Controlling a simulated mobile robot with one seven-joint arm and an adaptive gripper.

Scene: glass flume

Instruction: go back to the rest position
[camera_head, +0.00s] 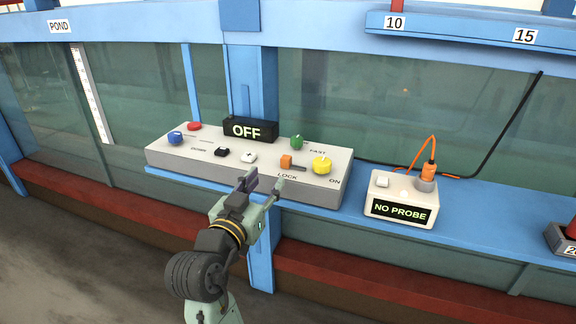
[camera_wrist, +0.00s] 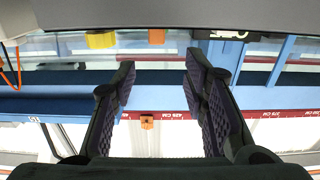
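My gripper (camera_head: 264,184) is in front of the control box (camera_head: 240,180) in the head view, near its front face. Its two fingers stand apart with nothing between them, and this also shows in the wrist view (camera_wrist: 160,85). I cannot tell whether the gripper touches the box. The box carries a black display reading OFF (camera_head: 250,130), a blue knob (camera_head: 175,138), a red button (camera_head: 194,126), a green knob (camera_head: 296,142), a yellow knob (camera_head: 321,165) and an orange slider (camera_head: 286,161) by the LOCK label.
A smaller box reading NO PROBE (camera_head: 400,211) stands to the right on the blue ledge (camera_head: 480,226), with an orange plug (camera_head: 428,172) and cable. The glass flume wall rises behind. A dark red item (camera_head: 570,230) is at the right edge. Open floor (camera_head: 70,250) lies at lower left.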

